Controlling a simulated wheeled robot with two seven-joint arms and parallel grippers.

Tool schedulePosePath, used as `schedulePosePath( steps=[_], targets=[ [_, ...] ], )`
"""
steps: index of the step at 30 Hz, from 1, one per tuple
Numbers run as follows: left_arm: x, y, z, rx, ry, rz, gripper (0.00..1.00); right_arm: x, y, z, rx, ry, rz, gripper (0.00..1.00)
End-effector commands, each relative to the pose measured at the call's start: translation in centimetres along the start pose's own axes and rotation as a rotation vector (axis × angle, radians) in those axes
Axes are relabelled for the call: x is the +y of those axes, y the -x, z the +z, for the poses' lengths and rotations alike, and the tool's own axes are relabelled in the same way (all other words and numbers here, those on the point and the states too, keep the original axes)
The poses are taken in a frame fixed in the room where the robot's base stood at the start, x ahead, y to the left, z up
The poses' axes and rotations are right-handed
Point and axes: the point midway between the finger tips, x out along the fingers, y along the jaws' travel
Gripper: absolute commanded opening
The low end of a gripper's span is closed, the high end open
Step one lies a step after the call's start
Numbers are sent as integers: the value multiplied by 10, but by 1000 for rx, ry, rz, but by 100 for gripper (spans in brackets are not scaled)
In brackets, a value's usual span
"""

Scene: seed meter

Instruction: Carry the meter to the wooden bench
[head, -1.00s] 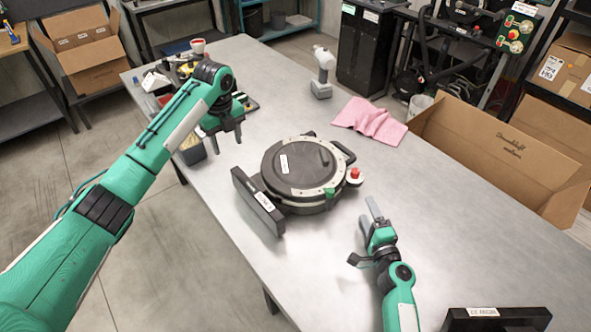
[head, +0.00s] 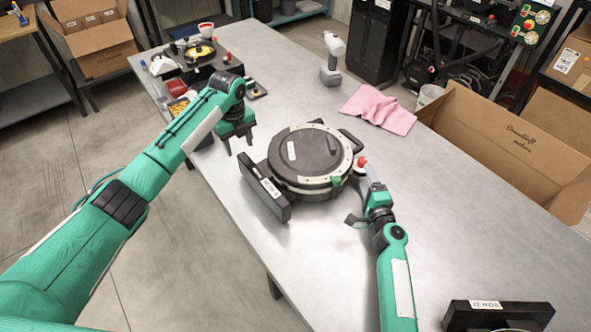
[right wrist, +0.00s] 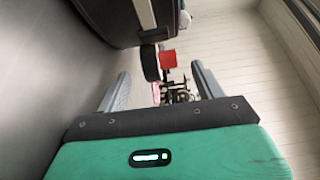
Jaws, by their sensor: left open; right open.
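The meter (head: 305,155), a round dark unit with a pale rim, a flat plate (head: 265,192) on its near left side and a red knob (head: 361,162) on its right, sits on the metal table. My left gripper (head: 239,148) is open and empty, just left of the meter and pointing down. My right gripper (head: 361,194) is open, at the meter's right side near the red knob. In the right wrist view the red knob (right wrist: 168,59) shows beyond and between the open fingers, beside the meter's dark body (right wrist: 122,18). Nothing is held.
Small items crowd the far left end. A wood-topped bench (head: 12,26) stands at the upper left edge.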

Motion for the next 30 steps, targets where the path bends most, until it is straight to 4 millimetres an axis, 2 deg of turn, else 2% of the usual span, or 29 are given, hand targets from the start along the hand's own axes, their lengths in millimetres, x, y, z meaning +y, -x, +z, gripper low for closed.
schedulePosePath(
  steps=[1,6,12,18,26,30],
  targets=[
    [0,-10,-1,3,0,2,53,-1,-10,0,0,-2,-2,69],
    [1,-37,0,1,1,2,53,-1,-38,1,-1,-2,-1,69],
    [0,-58,0,2,1,1,53,0,-58,0,0,-2,0,69],
    [0,-66,0,1,0,0,53,0,-66,0,0,-1,0,69],
    [0,-66,0,0,0,0,53,0,-66,0,0,-1,0,69],
    [0,-65,0,0,0,0,25,0,-66,0,0,-1,0,42]
  ],
)
